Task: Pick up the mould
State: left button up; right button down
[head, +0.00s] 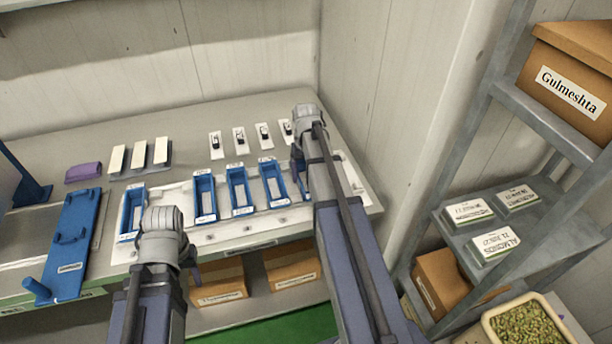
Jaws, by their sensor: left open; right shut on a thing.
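Several blue rectangular moulds stand in a row on a white strip on the bench: one at the left (132,213), then a second (204,198), a third (240,190) and a fourth (272,183). A sliver of another blue mould (298,180) shows at my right gripper (299,172), which is shut on it; my wrist hides most of it. My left gripper (190,266) is open, low in front of the bench edge, below the left mould. My own wrist largely hides its fingers.
A blue board with a handle (72,240), a purple block (83,172) and white bars (139,154) lie at the left. Small labelled items (239,140) line the back. A metal shelf (545,122) with boxes stands at the right. Cardboard boxes (218,285) sit under the bench.

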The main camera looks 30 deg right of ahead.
jog(key=shift+r, duration=0.1)
notch_tip(320, 180, up, 7)
jog(key=p, duration=0.7)
jog(key=shift+r+p, duration=0.2)
jog(key=shift+p, duration=0.1)
